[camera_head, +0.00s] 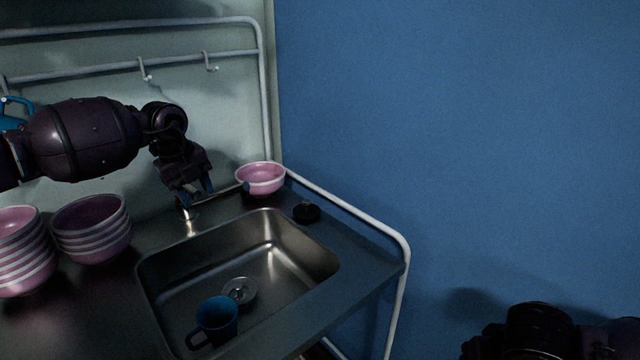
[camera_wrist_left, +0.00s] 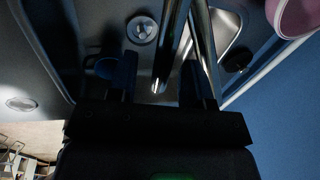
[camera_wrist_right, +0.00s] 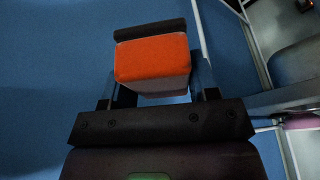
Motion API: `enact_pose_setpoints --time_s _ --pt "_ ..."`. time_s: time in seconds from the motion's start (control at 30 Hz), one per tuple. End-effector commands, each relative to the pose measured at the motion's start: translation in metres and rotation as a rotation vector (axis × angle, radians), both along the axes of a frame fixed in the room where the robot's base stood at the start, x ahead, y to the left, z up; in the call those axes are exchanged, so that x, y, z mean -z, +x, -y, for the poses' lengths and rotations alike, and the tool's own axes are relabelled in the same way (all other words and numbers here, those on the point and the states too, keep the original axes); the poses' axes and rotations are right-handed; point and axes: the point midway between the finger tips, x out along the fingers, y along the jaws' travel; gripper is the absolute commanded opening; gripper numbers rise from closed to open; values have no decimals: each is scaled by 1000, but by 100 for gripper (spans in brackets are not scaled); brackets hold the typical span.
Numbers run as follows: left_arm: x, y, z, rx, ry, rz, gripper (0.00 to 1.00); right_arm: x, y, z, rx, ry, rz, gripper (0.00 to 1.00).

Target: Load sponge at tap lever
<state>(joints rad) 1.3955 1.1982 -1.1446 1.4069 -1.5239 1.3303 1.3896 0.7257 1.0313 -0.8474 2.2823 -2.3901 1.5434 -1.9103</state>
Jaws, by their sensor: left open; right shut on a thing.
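My left gripper (camera_head: 197,194) is open at the back edge of the sink, around or just above the chrome tap (camera_head: 190,219). In the left wrist view, chrome tap bars (camera_wrist_left: 172,45) pass in front of and partly between the open fingers; I cannot tell which bar is the lever or whether a finger touches it. My right gripper (camera_wrist_right: 152,85) is shut on an orange sponge (camera_wrist_right: 152,58) with a pale underside. The sponge does not show in the head view, where only dark parts of my right arm appear at the bottom right.
A metal sink (camera_head: 300,262) holds a blue mug (camera_head: 217,318) near its drain (camera_head: 239,291). Stacked pink bowls (camera_head: 92,230) stand at left. A pink bowl (camera_head: 262,178) and a small black object (camera_head: 306,212) sit behind the sink. A white rail (camera_head: 370,225) edges the right side.

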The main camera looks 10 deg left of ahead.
Motion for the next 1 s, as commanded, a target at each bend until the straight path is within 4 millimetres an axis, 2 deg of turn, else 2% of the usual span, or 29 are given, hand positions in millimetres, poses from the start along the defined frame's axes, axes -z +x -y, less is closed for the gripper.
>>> enact_pose_setpoints --time_s 0.1,0.4,0.43,0.7,0.73,1.0 --pt "7 1 1 0 0 0 46 3 0 0 0 0 -3 36" --pt "7 1 1 0 0 1 46 3 0 0 0 0 -3 36" --pt "7 1 1 0 0 1 44 3 0 0 0 0 -3 36" --pt "7 1 1 0 0 1 3 3 0 0 0 0 -3 36" --pt "7 1 1 0 0 1 0 3 0 0 0 0 -3 36" --pt "5 2 0 -2 -11 -9 0 0 0 0 0 0 0 36"
